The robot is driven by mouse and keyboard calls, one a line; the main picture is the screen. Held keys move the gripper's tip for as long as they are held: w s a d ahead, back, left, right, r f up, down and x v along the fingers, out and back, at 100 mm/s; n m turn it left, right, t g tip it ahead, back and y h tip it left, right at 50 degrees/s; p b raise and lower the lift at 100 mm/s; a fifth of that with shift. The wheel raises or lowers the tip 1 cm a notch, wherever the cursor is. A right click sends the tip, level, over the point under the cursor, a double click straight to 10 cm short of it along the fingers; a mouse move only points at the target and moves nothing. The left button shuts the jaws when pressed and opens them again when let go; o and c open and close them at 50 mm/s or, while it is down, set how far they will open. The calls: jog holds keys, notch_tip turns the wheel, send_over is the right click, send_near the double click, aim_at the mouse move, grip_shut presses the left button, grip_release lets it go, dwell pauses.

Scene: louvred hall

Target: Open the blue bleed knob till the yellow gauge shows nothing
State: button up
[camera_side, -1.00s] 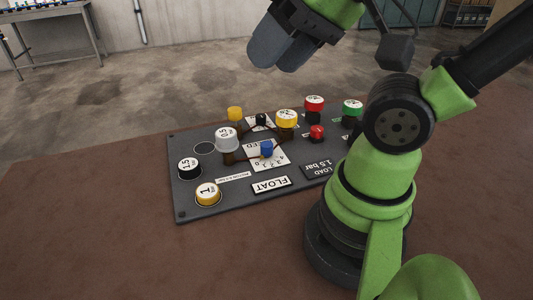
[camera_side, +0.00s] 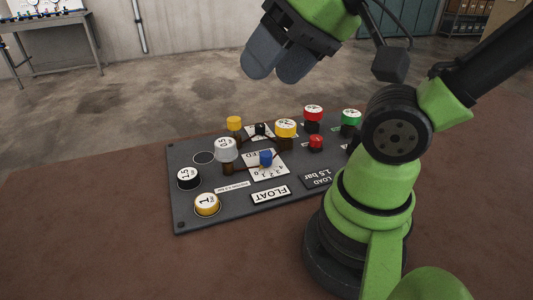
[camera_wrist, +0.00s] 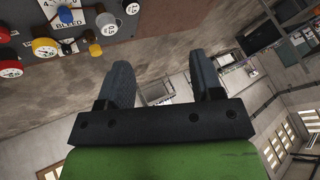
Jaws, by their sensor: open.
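The blue bleed knob (camera_side: 266,158) stands on a white scale card in the middle of the dark panel (camera_side: 185,215). It also shows at the top left of the wrist view (camera_wrist: 65,14), by a BLEED label. The yellow gauge (camera_side: 285,128), with a white face, stands on a post just behind and right of it; it also shows in the wrist view (camera_wrist: 44,47). Its needle is too small to read. My gripper (camera_side: 276,74) is open and empty, well above and behind the panel. In the wrist view its fingers (camera_wrist: 160,65) are apart, with nothing between them.
A red gauge (camera_side: 313,112), a green gauge (camera_side: 350,117) and a red button (camera_side: 316,143) stand to the right. A grey weight (camera_side: 226,150) stands close left of the blue knob. A yellow knob (camera_side: 234,123) is behind it.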

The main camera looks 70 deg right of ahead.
jog(key=w+d+f+m+g+h, duration=0.2)
jog(key=w+d+f, duration=0.1)
jog(key=w+d, duration=0.25)
jog(key=m+g, duration=0.3)
jog(key=g, duration=0.2)
send_over(266, 154)
notch_tip(266, 154, down, 16)
jog(key=shift+f, duration=0.1)
jog(key=shift+d+f, duration=0.1)
jog(key=shift+f, duration=4.95)
grip_shut()
